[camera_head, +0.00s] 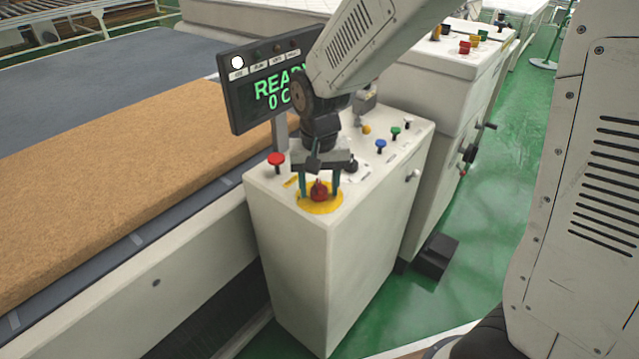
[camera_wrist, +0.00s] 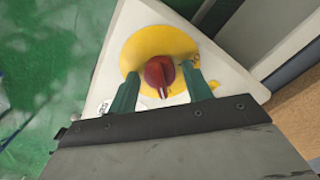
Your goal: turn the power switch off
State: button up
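The power switch appears to be the red rotary knob (camera_head: 319,190) on a round yellow plate (camera_head: 307,205), at the near corner of the white console top. In the wrist view the knob (camera_wrist: 158,72) sits on its yellow plate (camera_wrist: 135,52), with its ridge pointing toward my gripper's body. My gripper (camera_head: 319,194) points down over it, open. Its two green fingers stand on either side of the knob, and in the wrist view my gripper (camera_wrist: 163,78) shows gaps between fingers and knob. The small label by the plate is too blurred to read.
A red mushroom button (camera_head: 277,160) stands left of the knob. Blue (camera_head: 380,145) and green (camera_head: 395,132) buttons lie behind. A display (camera_head: 268,80) reads "READY", with one white lamp lit. A brown mattress (camera_head: 130,175) lies on the conveyor to the left.

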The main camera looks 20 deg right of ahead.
jog(key=c, duration=0.7)
jog(key=shift+o, duration=0.2)
jog(key=shift+n, duration=0.3)
jog(key=n, duration=0.8)
jog(key=shift+n, duration=0.4)
jog(key=n, duration=0.4)
jog(key=shift+n, duration=2.2)
